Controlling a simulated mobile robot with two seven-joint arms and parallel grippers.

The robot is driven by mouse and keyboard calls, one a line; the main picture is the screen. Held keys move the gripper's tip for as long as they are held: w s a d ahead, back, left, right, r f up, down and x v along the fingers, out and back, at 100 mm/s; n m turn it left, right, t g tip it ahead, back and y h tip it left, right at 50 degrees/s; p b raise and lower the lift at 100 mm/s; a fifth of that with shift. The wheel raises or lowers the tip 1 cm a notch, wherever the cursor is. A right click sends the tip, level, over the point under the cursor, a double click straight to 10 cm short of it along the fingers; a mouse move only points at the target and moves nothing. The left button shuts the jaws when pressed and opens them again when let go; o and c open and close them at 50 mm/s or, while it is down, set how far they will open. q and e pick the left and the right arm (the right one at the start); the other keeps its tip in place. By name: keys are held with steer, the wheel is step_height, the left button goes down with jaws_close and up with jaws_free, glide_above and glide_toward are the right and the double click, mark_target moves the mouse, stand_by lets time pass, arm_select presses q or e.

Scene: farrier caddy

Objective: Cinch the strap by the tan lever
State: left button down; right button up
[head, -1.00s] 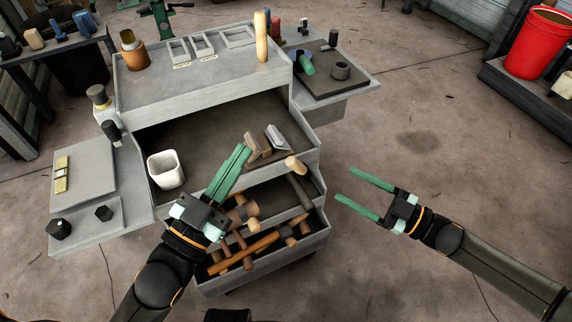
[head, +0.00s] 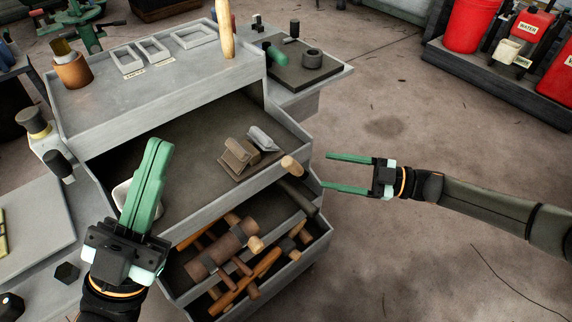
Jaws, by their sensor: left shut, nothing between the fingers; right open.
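No strap or lever can be told for certain. A tan wedge-shaped piece (head: 238,155) sits on a brown base on the middle shelf, beside a grey piece (head: 263,138). In the lower drawer lies a brown roll (head: 222,250) with a dark band around it, among wooden-handled tools (head: 250,280). My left gripper (head: 155,150) is shut and empty, over the shelf's left part in the picture, apart from the tan piece. It partly hides a white cup (head: 122,197). My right gripper (head: 325,170) is open and empty, right of the caddy, its fingers pointing left.
The grey caddy (head: 180,85) has a top deck with an upright wooden handle (head: 225,30), a copper-coloured pot (head: 72,72) and small trays (head: 195,35). A side tray (head: 342,72) juts out right. A mallet (head: 291,167) overhangs the drawer.

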mark_target(297, 165)
steer(key=b+x, duration=0.2)
steer(key=x, duration=0.8)
steer(key=shift+a+b, duration=0.2)
steer(key=shift+b, duration=0.1)
steer(key=shift+f, duration=0.1)
jaws_close()
stand_by(0.8)
